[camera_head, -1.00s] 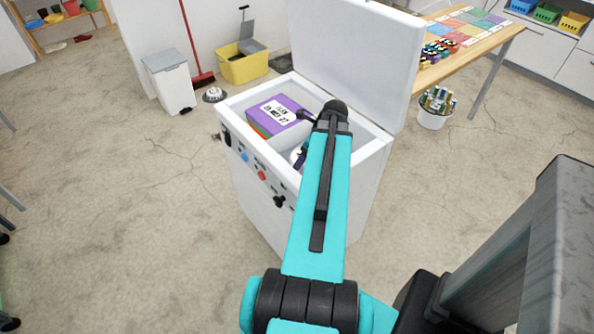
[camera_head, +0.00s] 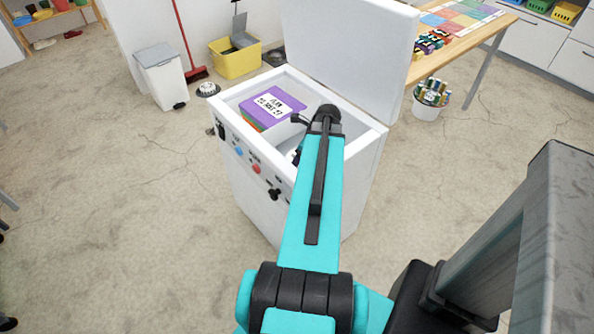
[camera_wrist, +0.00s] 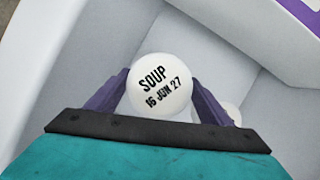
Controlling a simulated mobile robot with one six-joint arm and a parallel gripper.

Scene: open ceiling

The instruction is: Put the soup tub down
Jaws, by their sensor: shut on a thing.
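The soup tub (camera_wrist: 160,86) has a round white lid reading "SOUP 16 JUN 27" in the wrist view. My gripper (camera_wrist: 160,98) is shut on it, one purple finger on each side. The tub is inside the open white chest (camera_head: 262,168), in its right compartment; whether its base touches the floor cannot be told. In the head view my arm hides most of the tub and the gripper. A second small white round thing (camera_wrist: 232,113) shows partly behind the right finger.
Purple-topped stacked boxes (camera_head: 272,104) fill part of the chest's left compartment, beyond a divider. The raised lid (camera_head: 350,50) stands at the back. A bin (camera_head: 160,76), yellow bucket (camera_head: 234,60) and table (camera_head: 470,35) are farther off.

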